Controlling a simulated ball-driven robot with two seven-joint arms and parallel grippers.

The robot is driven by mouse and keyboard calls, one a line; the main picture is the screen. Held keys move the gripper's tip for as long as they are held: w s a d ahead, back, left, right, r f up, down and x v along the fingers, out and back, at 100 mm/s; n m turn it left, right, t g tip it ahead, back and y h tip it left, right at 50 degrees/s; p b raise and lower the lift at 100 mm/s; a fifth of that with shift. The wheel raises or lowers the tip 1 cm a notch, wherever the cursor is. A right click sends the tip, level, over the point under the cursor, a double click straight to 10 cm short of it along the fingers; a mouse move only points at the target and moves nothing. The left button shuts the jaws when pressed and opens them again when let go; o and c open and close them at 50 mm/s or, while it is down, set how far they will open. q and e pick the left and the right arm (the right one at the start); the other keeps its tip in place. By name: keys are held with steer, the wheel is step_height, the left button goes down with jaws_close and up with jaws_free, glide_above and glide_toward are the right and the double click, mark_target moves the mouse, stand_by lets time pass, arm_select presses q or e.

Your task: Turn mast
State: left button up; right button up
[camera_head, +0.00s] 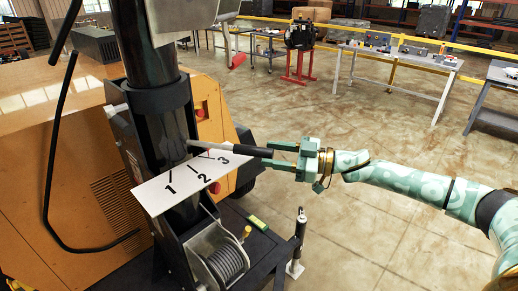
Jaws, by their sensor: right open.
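The black mast (143,45) stands upright on the orange light tower body, with a thick collar around it. A white plate (151,195) marked 1, 2 and 3 sits at its lower part. A handle with a black grip (240,149) reaches right from the mast, above the plate. My right gripper (277,155) is open, with its fingers at the outer end of the black grip. I cannot tell whether they touch it. My left gripper is not in view.
Workbenches (400,55) and a yellow rail are farther back.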

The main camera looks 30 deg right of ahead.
mark_target(259, 153)
steer(key=x, duration=0.4)
steer(key=shift+w+a, duration=0.15)
